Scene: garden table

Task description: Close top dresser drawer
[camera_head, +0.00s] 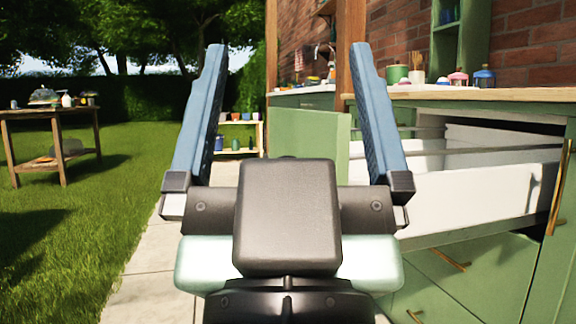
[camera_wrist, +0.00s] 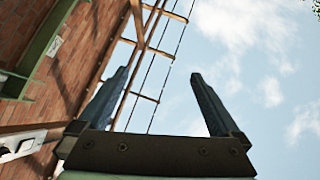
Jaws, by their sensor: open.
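The top drawer (camera_head: 470,200) of the green dresser (camera_head: 490,275) stands pulled out on the right of the head view. Its white inside and side rails show, and its green front panel (camera_head: 325,150) is at the far left end, partly behind my right finger. My gripper (camera_head: 287,47) is large in the foreground with its two blue fingers spread wide and nothing between them. In the head view it overlaps the drawer front; I see no contact. In the wrist view my gripper (camera_wrist: 159,73) is open, with the sky and a wooden frame beyond it.
A wooden counter (camera_head: 470,95) with jars and pots runs along the brick wall (camera_head: 515,40). Lower drawers with brass handles (camera_head: 450,259) look shut. A wooden table (camera_head: 50,112) stands on the lawn at left, and a low shelf (camera_head: 238,138) at the back. The paved path (camera_head: 145,270) is clear.

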